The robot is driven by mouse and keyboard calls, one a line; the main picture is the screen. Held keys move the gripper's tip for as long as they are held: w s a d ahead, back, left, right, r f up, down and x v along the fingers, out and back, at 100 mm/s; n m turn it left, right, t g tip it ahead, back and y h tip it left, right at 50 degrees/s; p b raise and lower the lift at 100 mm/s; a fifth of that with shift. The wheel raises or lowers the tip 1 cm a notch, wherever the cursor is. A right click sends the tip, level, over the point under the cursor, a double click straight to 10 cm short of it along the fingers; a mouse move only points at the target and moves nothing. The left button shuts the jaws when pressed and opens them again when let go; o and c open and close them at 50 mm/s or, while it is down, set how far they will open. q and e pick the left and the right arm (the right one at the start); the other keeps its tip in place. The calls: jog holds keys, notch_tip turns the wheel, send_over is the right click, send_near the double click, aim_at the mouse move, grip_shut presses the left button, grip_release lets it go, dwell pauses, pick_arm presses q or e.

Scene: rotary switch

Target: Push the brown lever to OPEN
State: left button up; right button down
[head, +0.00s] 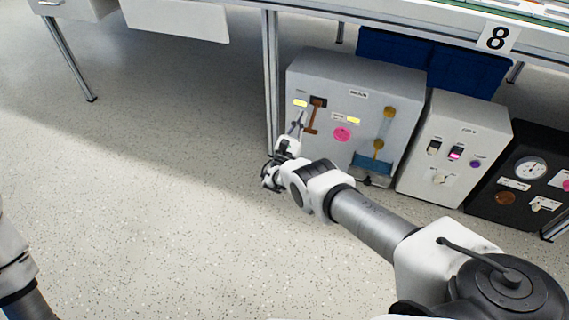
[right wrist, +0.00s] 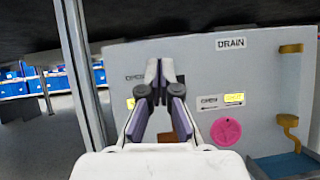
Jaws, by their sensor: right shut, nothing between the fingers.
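The brown lever (head: 314,118) is on the front of the grey DRAIN box (head: 358,75). It hangs down from a dark slot, slightly tilted. My right gripper (head: 299,121) is shut and empty, just left of the lever in the head view; whether it touches cannot be told.
A pink disc (head: 342,134) and a yellow-brown tap (head: 384,125) over a blue tray (head: 371,163) are on the same box. A white box (head: 460,145) and a black gauge box (head: 520,175) stand to the right. A table leg (head: 271,85) stands close left. Floor in front is clear.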

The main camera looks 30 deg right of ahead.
pick_arm(q)
notch_tip(320, 180, down, 11)
jog(key=b, duration=0.8)
jog(key=shift+a+f, duration=0.15)
jog(key=shift+a, duration=0.3)
pick_arm(e)
jog(key=s+a+f+n+y, duration=0.1)
jog(key=s+f, duration=0.1)
jog(key=f, duration=0.8)
jog(key=s+a+f+n+t+y, duration=0.1)
jog(key=s+f, duration=0.1)
jog(key=f, duration=0.8)
jog(key=shift+s+f, duration=0.25)
jog(key=shift+f, duration=0.1)
pick_arm(q)
jog(key=shift+s, duration=0.1)
pick_arm(e)
jog(key=w+d+r, duration=0.5)
jog(key=d+r, duration=0.1)
jog(key=r, duration=0.2)
jog(key=shift+r, duration=0.3)
jog(key=shift+w, duration=0.1)
